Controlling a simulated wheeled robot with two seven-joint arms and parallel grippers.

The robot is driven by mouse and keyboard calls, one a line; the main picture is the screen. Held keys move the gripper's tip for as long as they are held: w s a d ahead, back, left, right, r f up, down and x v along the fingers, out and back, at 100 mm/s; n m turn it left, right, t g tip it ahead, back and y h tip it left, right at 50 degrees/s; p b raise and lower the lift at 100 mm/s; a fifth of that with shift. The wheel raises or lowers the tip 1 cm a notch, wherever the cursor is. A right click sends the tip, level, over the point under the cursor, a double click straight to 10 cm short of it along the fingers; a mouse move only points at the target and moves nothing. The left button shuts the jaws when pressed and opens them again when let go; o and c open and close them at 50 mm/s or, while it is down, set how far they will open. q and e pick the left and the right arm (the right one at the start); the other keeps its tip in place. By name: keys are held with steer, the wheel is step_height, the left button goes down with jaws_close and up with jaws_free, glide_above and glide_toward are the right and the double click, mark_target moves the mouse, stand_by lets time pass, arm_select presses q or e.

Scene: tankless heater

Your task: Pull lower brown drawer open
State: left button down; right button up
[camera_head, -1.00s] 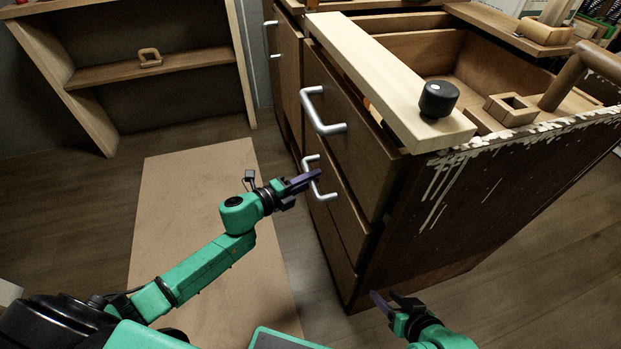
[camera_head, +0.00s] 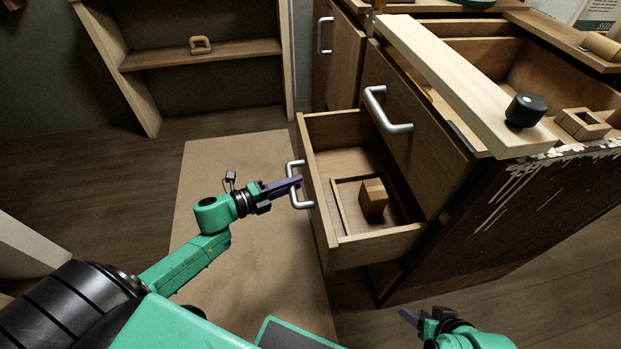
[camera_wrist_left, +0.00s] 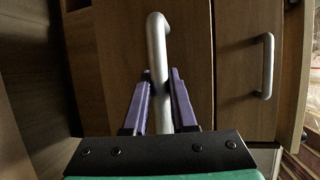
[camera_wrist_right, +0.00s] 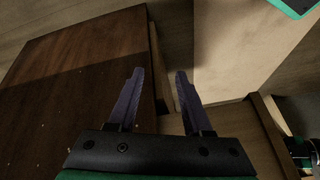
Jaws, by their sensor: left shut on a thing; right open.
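The lower brown drawer (camera_head: 385,245) stands pulled out from the cabinet in the head view. Inside it are a small wooden block (camera_head: 373,198) and a thin frame-like divider. My left gripper (camera_head: 296,183) is shut on the drawer's silver handle (camera_head: 297,200). In the left wrist view the purple fingers (camera_wrist_left: 160,85) lie on both sides of the handle bar (camera_wrist_left: 156,50). My right gripper (camera_head: 412,318) is open and empty, low beside the cabinet's side; its spread fingers show in the right wrist view (camera_wrist_right: 158,85).
A pale plank (camera_head: 460,75) with a black knob (camera_head: 526,109) lies on the cabinet top. A shelf (camera_head: 205,55) stands at the back left. The floor around the brown mat (camera_head: 225,155) is clear.

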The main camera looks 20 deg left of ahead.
arm_select(q)
steer(key=s+a, duration=0.4)
steer(key=a, duration=0.2)
steer(key=shift+a+p, duration=0.25)
steer(key=shift+p, duration=0.2)
arm_select(e)
steer(key=shift+g+h, duration=0.6)
steer(key=shift+g, duration=0.3)
steer(key=s+d+r, duration=0.2)
steer(key=shift+s+d+r, duration=0.1)
steer(key=shift+d, duration=0.25)
arm_select(q)
steer(key=c, duration=0.7)
jaws_free()
steer(key=shift+c, duration=0.2)
steer(key=shift+s, duration=0.1)
